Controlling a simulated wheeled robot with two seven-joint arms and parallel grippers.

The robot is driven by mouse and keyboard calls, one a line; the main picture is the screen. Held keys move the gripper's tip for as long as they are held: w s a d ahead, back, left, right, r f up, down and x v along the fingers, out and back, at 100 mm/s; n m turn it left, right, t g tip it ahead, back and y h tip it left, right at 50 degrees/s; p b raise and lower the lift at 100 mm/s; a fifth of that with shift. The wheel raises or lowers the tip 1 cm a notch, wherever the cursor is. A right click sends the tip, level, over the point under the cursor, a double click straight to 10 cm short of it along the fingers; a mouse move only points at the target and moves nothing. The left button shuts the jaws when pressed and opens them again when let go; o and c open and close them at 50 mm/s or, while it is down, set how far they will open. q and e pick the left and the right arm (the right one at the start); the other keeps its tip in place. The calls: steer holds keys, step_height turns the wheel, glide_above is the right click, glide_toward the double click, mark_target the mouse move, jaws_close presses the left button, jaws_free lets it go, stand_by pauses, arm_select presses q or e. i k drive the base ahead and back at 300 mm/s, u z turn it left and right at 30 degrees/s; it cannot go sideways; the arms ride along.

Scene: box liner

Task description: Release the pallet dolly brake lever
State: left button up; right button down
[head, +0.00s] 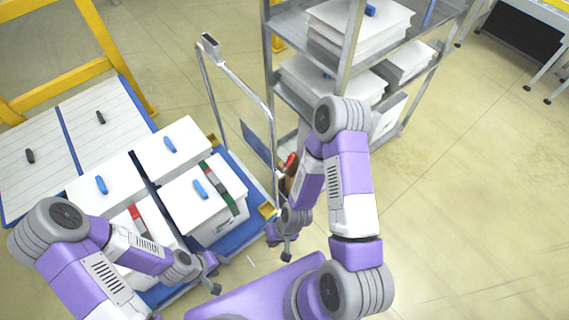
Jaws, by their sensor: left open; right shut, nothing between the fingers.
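The blue pallet dolly (240,176) stands at left centre with a tall grey push-handle frame (242,76). A small red part (291,159) with brown below it shows beside the frame's right post. It may be the brake lever, but my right arm partly hides it and I cannot tell its position. My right gripper (281,249) is shut and empty, low in front of the dolly's right corner, below the red part and apart from it. My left gripper (213,275) is open and empty, near the dolly's front edge.
Several white boxes with blue handles, such as one box (198,200), load the dolly. A panelled platform (102,128) and yellow frame (60,78) stand at left. A grey shelf rack (345,75) stands behind my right arm. Floor (470,200) at right is clear.

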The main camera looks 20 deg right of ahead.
mark_target(280, 175)
steer(key=u, duration=0.2)
steer(key=k, duration=0.5)
steer(key=u, duration=0.6)
steer(key=k, duration=0.85)
steer(key=z, duration=0.2)
steer(key=i, duration=0.55)
steer(key=z, duration=0.75)
steer(key=i, duration=1.25)
steer(key=u, duration=0.45)
